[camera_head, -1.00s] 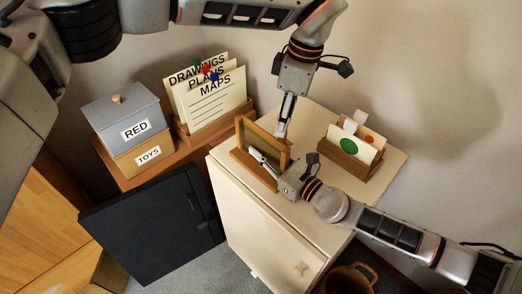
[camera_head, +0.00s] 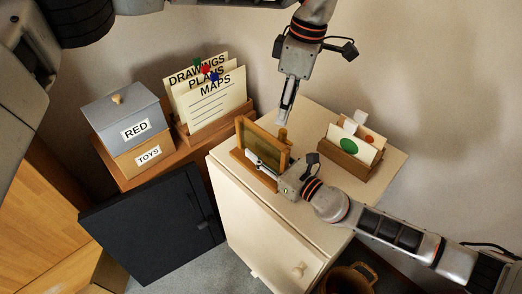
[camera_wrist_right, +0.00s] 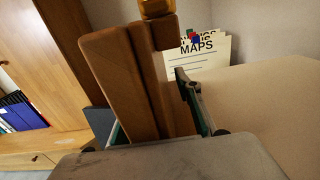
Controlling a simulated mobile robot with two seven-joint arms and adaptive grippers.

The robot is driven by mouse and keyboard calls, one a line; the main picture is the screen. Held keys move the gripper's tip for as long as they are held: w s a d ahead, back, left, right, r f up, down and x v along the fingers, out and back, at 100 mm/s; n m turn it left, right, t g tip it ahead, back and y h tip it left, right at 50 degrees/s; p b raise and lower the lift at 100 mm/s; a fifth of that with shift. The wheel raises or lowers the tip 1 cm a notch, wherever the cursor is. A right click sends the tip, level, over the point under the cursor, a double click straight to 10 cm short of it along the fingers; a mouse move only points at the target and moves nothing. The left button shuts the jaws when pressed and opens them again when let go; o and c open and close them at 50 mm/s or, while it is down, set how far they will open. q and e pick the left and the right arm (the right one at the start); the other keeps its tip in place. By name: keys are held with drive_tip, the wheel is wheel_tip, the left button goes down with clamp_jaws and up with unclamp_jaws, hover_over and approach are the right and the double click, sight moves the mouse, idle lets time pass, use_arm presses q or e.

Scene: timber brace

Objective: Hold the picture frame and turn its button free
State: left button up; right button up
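The wooden picture frame (camera_head: 265,137) stands upright in a wooden base on top of the cream cabinet. Its amber button (camera_head: 282,134) sits at the upper right corner, and shows at the top of the right wrist view (camera_wrist_right: 157,8) above a small wooden block. My right gripper (camera_head: 262,164) is at the frame's near side. In the right wrist view its fingers (camera_wrist_right: 155,120) lie on both sides of the frame's edge (camera_wrist_right: 125,80), apparently closed on it. My left gripper (camera_head: 284,120) points down just above the button, apart from it. Its finger gap cannot be made out.
A wooden holder with cards (camera_head: 350,155) stands right of the frame on the cabinet top (camera_head: 310,205). Left are a paper rack (camera_head: 215,128) and a grey-lidded box (camera_head: 122,110). A dark open door (camera_head: 150,225) and a brown basket (camera_head: 350,278) are below.

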drive_tip(key=shift+d, duration=0.1)
drive_tip(key=v, duration=1.2)
